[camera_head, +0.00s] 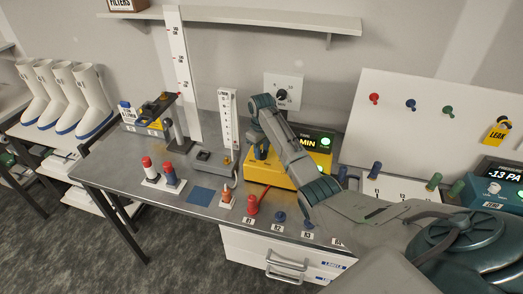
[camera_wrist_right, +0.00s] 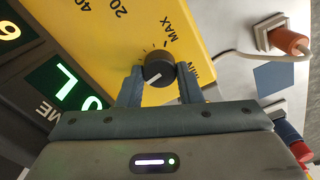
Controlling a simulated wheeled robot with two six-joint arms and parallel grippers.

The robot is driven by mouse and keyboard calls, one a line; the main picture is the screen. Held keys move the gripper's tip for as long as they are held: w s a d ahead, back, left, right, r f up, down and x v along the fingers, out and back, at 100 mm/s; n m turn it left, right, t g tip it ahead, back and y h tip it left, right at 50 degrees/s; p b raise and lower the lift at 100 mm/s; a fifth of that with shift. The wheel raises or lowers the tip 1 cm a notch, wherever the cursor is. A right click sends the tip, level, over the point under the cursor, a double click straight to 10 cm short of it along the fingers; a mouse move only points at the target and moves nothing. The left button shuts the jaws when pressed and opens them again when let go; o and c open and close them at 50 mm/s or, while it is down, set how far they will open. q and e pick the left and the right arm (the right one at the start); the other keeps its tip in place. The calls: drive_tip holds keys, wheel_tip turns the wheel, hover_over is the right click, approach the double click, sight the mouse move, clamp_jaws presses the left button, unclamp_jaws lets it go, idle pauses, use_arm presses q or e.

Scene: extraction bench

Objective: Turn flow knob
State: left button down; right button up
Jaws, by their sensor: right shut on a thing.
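The black flow knob (camera_wrist_right: 156,66) sits on the face of a yellow box, between printed MAX and MIN marks. Its white pointer line slants down to the left in the right wrist view. My right gripper (camera_wrist_right: 160,77) is shut on the knob, one finger on each side. In the head view the yellow box (camera_head: 285,171) stands at the back of the bench, with a lit display ending in MIN. My right gripper (camera_head: 259,152) reaches down to its left part, and the knob is hidden there by my arm. My left gripper is not in view.
Knobbed pieces, including a red one (camera_head: 252,206), line the front edge. A pressure readout (camera_head: 497,185) is at right.

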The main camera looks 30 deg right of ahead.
sight(262, 152)
drive_tip(key=m, duration=0.4)
drive_tip(key=shift+d+m, duration=0.1)
drive_tip(key=shift+m, duration=2.8)
drive_tip(key=o, duration=1)
wheel_tip(262, 152, up, 8)
drive_tip(key=b, duration=0.3)
drive_tip(key=shift+r+b, duration=0.25)
drive_tip(key=shift+b, duration=0.05)
drive_tip(key=shift+s+r+p, duration=0.1)
drive_tip(key=shift+r+p, duration=1.15)
drive_tip(key=shift+p, duration=0.35)
